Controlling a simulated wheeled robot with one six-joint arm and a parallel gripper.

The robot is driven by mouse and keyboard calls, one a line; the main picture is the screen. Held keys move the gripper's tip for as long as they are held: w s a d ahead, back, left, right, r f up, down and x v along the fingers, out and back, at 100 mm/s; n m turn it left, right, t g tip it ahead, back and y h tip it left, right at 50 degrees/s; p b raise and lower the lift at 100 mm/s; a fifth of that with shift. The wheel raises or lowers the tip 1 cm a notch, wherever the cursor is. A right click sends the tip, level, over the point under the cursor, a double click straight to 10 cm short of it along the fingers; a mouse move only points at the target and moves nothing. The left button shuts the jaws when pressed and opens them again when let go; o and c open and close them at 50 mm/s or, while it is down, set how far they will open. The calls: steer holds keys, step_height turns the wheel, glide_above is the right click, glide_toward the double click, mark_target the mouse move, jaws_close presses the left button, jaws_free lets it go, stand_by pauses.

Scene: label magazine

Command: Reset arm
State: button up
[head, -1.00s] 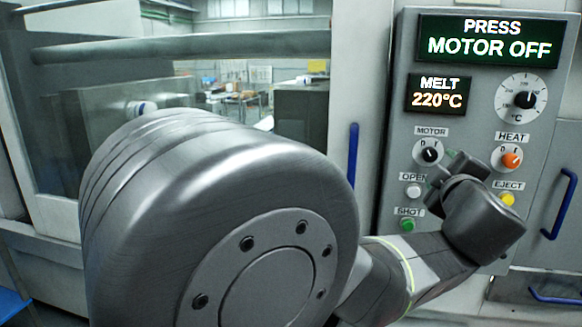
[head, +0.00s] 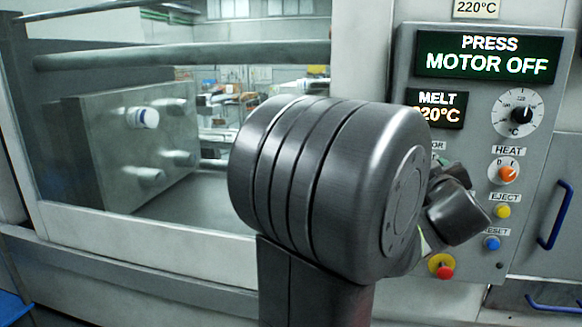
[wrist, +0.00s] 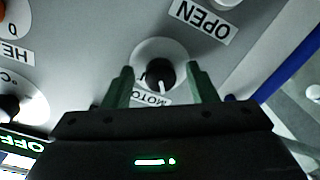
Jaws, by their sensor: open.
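My gripper (wrist: 163,72) is open and empty in the wrist view, its two green fingers on either side of the black MOTOR knob (wrist: 160,74). I cannot tell how far the fingertips are from the panel. The knob's white pointer mark faces its MOTOR label. In the head view my arm hides the MOTOR knob and most of the gripper. The press display (head: 487,53) reads "PRESS MOTOR OFF".
The control panel (head: 545,150) carries the HEAT knob (head: 508,173), yellow EJECT button (head: 503,211), blue RESET button (head: 492,243) and red emergency button (head: 445,272). A blue handle (head: 556,215) sticks out at right. Mould pins (head: 178,158) show through the window.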

steer(key=shift+s+a+f+m+p, duration=0.1)
steer(key=shift+s+m+p, duration=0.4)
steer(key=shift+m, duration=0.75)
steer(key=shift+s+a+r+m+p, duration=0.15)
steer(key=shift+s+m+p, duration=0.35)
steer(key=shift+m, duration=0.7)
steer(key=shift+s+a+f+m+p, duration=0.15)
steer(key=shift+s+m+p, duration=0.35)
steer(key=shift+m, duration=0.75)
steer(key=shift+w+f, duration=0.1)
